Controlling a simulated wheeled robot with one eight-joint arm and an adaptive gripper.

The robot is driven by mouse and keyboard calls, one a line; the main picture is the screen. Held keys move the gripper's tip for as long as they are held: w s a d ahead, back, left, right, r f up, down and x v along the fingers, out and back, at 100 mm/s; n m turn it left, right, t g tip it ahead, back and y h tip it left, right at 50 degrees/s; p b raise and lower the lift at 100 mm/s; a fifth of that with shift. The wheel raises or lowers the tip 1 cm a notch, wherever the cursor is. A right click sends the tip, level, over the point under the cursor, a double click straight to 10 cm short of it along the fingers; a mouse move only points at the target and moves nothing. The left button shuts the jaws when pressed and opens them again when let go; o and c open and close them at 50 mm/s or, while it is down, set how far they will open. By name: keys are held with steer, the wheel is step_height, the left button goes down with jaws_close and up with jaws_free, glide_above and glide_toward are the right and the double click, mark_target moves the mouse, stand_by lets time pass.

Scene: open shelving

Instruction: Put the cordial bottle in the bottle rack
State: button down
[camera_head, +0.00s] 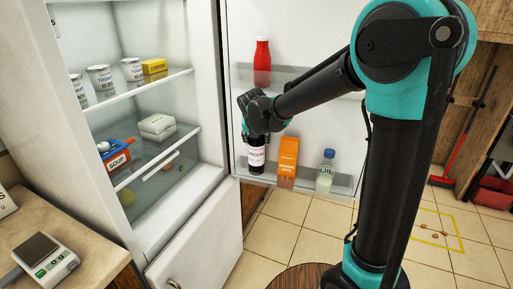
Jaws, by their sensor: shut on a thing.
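The cordial bottle (256,157) is dark with a white label and stands upright in the head view. My gripper (256,135) is shut on its top from above. The bottle rack appears to be the lower clear shelf (313,187) on the inside of the open fridge door. The bottle is at the left end of this rack, left of an orange carton. Its base is near the rack's front rim; I cannot tell whether it rests on the rack floor.
A red bottle (262,62) stands on the door shelf above. Fridge shelves (150,88) at left hold jars and boxes. A counter (30,222) with a scale is at lower left.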

mark_target(256, 140)
steer(key=shift+f, duration=1.65)
steer(key=c, duration=0.5)
jaws_free()
steer(key=shift+c, duration=0.2)
steer(key=shift+v, duration=3.9)
